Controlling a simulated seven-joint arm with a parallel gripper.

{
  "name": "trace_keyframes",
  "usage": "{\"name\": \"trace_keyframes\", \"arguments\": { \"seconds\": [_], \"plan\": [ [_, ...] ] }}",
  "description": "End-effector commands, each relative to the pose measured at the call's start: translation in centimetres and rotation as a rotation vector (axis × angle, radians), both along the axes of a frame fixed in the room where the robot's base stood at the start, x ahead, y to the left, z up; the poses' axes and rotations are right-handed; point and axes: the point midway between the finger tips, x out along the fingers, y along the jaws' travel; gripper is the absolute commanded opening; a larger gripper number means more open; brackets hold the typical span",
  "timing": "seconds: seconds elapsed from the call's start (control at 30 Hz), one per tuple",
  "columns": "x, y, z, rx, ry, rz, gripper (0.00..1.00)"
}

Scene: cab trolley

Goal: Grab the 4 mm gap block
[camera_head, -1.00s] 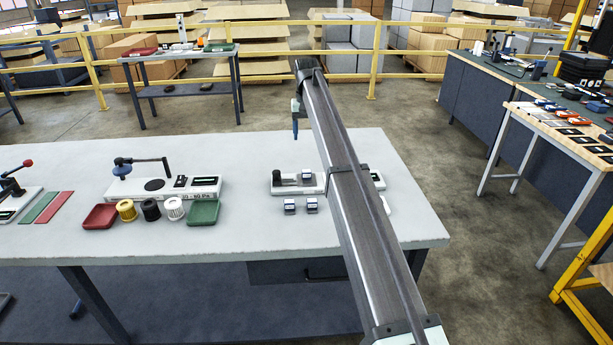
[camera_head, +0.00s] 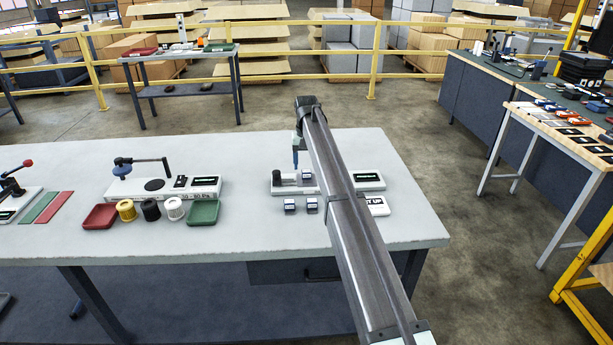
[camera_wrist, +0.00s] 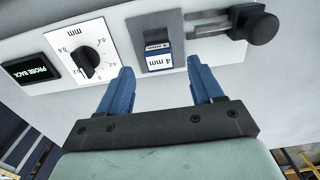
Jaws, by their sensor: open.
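The 4 mm gap block (camera_wrist: 159,55), small with a white "4 mm" label and a blue band, sits in a grey seat on a white fixture (camera_wrist: 105,25) in the wrist view. My gripper (camera_wrist: 161,70) is open, its two blue fingers apart and pointing toward the fixture. The block shows between and just beyond the fingertips, with nothing held. In the head view my gripper (camera_head: 295,166) hangs over the left part of the same fixture (camera_head: 280,190); I cannot tell the exact clearance.
The fixture carries a dial (camera_wrist: 88,60), a "PROBE BACK" display (camera_wrist: 32,69) and a black-knobbed rod (camera_wrist: 255,25) beside the block. Two small blocks (camera_head: 290,206) stand before it. Red (camera_head: 99,217) and green (camera_head: 203,212) trays are to the left.

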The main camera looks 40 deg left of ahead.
Motion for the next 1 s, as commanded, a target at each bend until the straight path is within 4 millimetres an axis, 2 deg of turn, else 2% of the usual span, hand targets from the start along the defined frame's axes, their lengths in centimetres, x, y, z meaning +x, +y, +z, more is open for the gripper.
{"name": "trace_keyframes", "arguments": {
  "seconds": [0.1,0.2,0.43,1.0],
  "plan": [
    [-0.1,-0.1,-1.7,-0.001,0.001,0.0,0.66],
    [-0.1,0.0,-2.3,0.0,0.0,0.0,0.66],
    [-0.1,0.0,-2.4,0.0,0.0,0.0,0.65],
    [-0.1,0.0,-2.4,0.0,0.0,0.0,0.1]
  ]
}}
